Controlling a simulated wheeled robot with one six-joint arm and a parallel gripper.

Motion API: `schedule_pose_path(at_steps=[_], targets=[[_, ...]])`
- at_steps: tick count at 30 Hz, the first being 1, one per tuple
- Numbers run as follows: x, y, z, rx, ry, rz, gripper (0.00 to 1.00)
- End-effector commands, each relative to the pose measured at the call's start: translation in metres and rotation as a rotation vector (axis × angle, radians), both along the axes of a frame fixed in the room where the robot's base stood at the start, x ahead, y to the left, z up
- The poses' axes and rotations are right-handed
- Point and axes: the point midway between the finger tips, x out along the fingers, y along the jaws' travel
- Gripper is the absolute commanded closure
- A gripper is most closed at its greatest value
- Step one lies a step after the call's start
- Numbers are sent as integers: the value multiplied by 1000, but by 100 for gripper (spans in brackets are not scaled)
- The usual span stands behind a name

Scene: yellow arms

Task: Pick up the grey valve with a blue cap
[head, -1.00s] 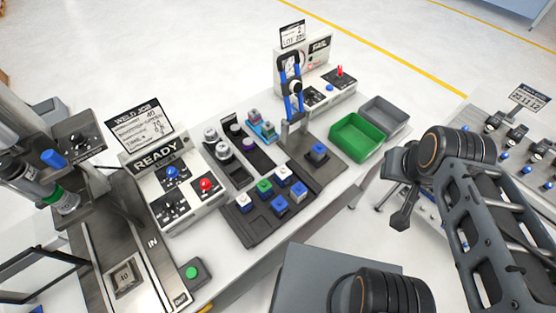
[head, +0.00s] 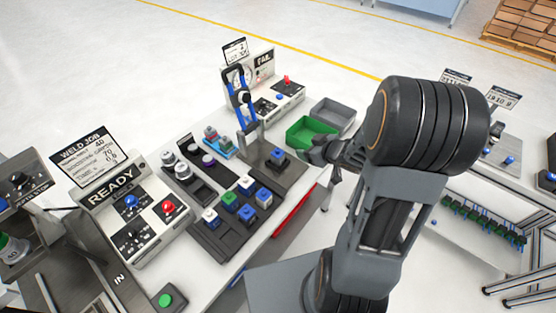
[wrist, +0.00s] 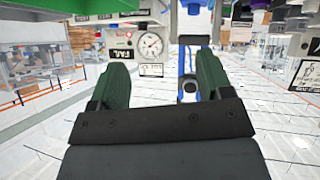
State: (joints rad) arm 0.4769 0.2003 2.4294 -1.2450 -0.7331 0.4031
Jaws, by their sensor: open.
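Small valves with blue, green and white caps stand in a black tray (head: 222,240) on the white bench in the head view. Two in its right part look blue-capped: one blue-capped valve (head: 263,196) and another (head: 247,212). A further blue-capped piece (head: 278,156) sits alone on the dark plate below the blue-handled clamp. At this size I cannot tell which body is grey. My gripper (head: 322,150) is at the bench's right side, near the green bin and apart from the valves. In the wrist view its green fingers (wrist: 162,82) are spread, with no valve between them.
The green bin (head: 307,134) and grey bin (head: 338,111) stand at the bench's right. The blue-handled clamp (head: 240,100) rises behind the tray. A dark rack (head: 187,182) holds several round parts. The READY panel (head: 125,205) stands left.

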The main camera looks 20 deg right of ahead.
Motion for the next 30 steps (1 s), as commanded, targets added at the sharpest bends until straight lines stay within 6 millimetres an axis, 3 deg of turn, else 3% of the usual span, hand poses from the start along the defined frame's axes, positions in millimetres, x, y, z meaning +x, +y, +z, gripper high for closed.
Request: schedule_pose_path(at_steps=[1, 7, 18, 30], targets=[[-5, 3, -10, 46, 7, 38, 28], [-12, 20, -27, 159, 14, 142, 28], [29, 53, -57, 175, 13, 160, 28], [51, 68, -71, 175, 14, 157, 28]])
